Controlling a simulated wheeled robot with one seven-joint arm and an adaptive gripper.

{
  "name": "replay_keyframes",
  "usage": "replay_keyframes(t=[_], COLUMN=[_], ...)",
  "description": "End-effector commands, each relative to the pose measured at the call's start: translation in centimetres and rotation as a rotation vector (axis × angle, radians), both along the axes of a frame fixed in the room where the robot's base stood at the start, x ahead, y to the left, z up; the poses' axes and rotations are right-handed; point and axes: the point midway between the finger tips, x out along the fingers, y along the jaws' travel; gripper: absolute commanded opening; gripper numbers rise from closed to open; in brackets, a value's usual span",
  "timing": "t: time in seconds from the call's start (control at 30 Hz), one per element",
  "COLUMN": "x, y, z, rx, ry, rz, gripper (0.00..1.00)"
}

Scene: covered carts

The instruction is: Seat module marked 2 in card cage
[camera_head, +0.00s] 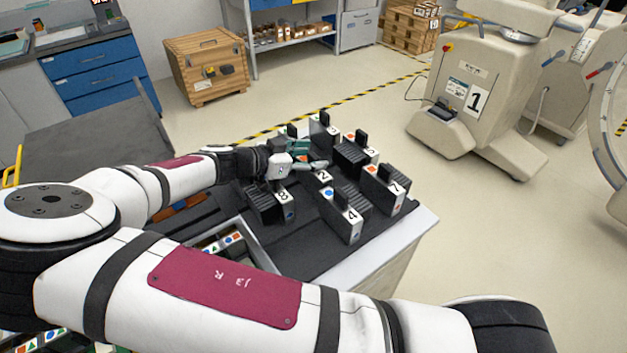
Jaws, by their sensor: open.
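The module marked 2 (323,177) stands on the cart among the other modules. Only its white numbered face shows clearly; much of its body is hidden by my gripper and its neighbours. My gripper (318,160) is open, with its fingers close above and behind that label. I cannot tell whether they touch the module. The card cage (258,242) is a metal-rimmed frame at the cart's near left, with coloured shape marks inside. My arm covers much of it.
Close around stand dark finned modules marked 8 (268,203), 4 (341,219), 7 (384,192) and 5 (352,157), with another (322,128) at the back. The dark cart top (305,250) is bare in front. A large machine marked 1 (470,105) stands right on the floor.

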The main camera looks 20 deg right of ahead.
Motion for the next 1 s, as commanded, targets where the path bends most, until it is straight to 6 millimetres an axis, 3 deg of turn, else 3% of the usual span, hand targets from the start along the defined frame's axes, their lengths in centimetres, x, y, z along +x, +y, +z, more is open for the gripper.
replay_keyframes(t=[0.07, 0.3, 0.73, 1.0], x=[0.0, 0.0, 0.0, 0.0], y=[0.0, 0.0, 0.0, 0.1], z=[0.0, 0.0, 0.6, 5.1], rx=[0.0, 0.0, -0.001, 0.002], ry=[0.0, 0.0, -0.001, -0.004], rz=[0.0, -0.001, 0.0, -0.001], gripper=[0.54, 0.0, 0.0, 0.0])
